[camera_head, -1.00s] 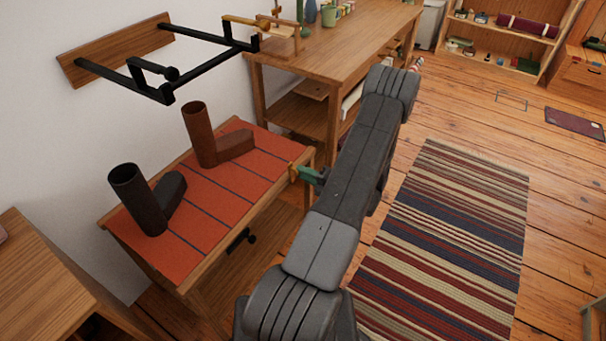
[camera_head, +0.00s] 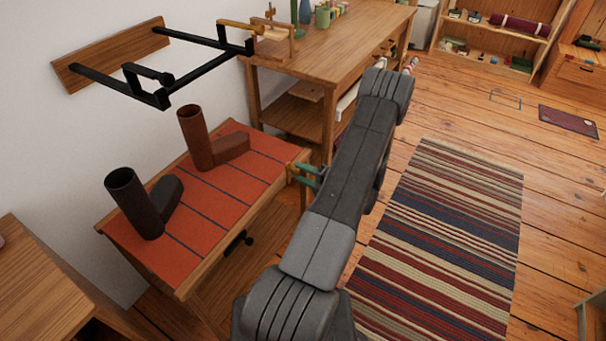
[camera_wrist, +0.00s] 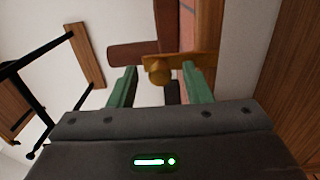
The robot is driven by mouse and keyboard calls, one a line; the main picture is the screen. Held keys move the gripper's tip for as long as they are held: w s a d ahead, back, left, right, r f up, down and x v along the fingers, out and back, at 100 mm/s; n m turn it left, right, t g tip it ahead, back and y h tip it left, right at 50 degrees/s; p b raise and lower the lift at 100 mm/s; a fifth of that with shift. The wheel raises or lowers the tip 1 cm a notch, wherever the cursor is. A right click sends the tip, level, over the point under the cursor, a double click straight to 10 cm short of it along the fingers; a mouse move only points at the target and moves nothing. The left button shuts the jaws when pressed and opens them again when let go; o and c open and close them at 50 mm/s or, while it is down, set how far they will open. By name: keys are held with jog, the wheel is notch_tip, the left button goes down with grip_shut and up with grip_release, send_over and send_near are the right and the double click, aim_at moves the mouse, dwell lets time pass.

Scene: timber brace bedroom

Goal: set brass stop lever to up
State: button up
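A brass-coloured lever (camera_head: 291,168) is fixed at the right end of the small bench with the orange top (camera_head: 228,187). In the wrist view the lever (camera_wrist: 180,62) has a round knob facing me and a flat arm reaching right. My gripper (camera_head: 308,178) is beside it, with green fingers apart. In the wrist view the fingers of my gripper (camera_wrist: 160,87) stand either side of the knob, with gaps visible. The lever's arm passes just beyond the right fingertip; I cannot tell whether they touch. My arm hides part of the area behind.
Two boots, a brown one (camera_head: 196,136) and a dark one (camera_head: 133,203), stand on the bench top. A black wall rack (camera_head: 110,84) juts out above. A wooden worktable (camera_head: 325,55) stands behind. The striped rug (camera_head: 440,240) and floor at right are clear.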

jog(key=v, duration=1.4)
jog(key=shift+a, duration=0.1)
jog(key=x, duration=1.4)
